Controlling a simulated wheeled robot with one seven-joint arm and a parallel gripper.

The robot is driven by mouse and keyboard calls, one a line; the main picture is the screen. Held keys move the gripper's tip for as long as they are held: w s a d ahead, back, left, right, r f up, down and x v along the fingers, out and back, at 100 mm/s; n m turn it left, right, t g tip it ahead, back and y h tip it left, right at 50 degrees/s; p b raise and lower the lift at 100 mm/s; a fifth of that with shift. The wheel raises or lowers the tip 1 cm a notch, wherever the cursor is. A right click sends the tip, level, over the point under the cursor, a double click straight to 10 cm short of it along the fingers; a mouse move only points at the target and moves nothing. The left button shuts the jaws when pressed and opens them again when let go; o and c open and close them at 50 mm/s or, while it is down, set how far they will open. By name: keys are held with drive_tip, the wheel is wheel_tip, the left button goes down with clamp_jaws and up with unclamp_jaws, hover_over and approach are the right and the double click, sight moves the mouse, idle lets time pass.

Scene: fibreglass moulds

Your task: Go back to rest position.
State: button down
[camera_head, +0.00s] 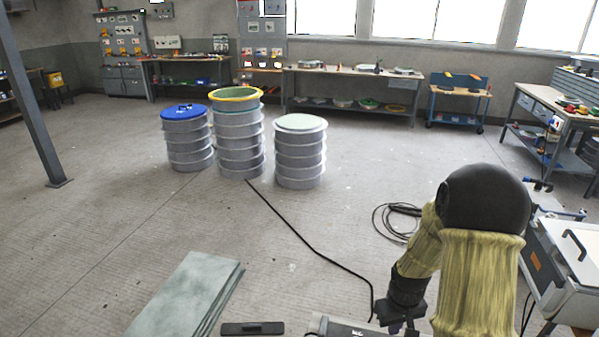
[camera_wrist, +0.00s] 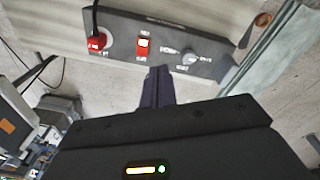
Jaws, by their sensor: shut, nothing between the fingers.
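My gripper (camera_wrist: 157,86) is shut and empty. In the wrist view its dark fingers lie together, with their tips in front of the lower edge of a grey control panel (camera_wrist: 122,35). I cannot tell whether the tips touch the panel. The panel carries a red plug or button (camera_wrist: 97,42) with a black cable, a red rocker switch (camera_wrist: 144,44) and a grey knob (camera_wrist: 190,57). In the head view my arm bends down at the lower right, and the gripper end is partly cut off by the bottom edge.
Three stacks of grey drums stand mid-floor: blue-topped (camera_head: 184,110), yellow-rimmed (camera_head: 236,140) and pale-topped (camera_head: 301,150). A black cable (camera_head: 310,243) crosses the floor. Pale green sheets (camera_head: 185,295) lie lower left. A white-lidded machine (camera_head: 570,255) stands at right. Open floor lies left.

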drive_tip(key=s+a+r+m+t, duration=0.1)
drive_tip(key=s+a+r+m, duration=0.1)
drive_tip(key=s+a+r, duration=0.6)
wheel_tip(320, 180, up, 4)
drive_tip(key=s, duration=0.2)
drive_tip(key=shift+s+a+r+t, duration=0.25)
drive_tip(key=shift+s+a+t, duration=0.1)
drive_tip(key=shift+t, duration=0.05)
drive_tip(key=c, duration=2.2)
unclamp_jaws()
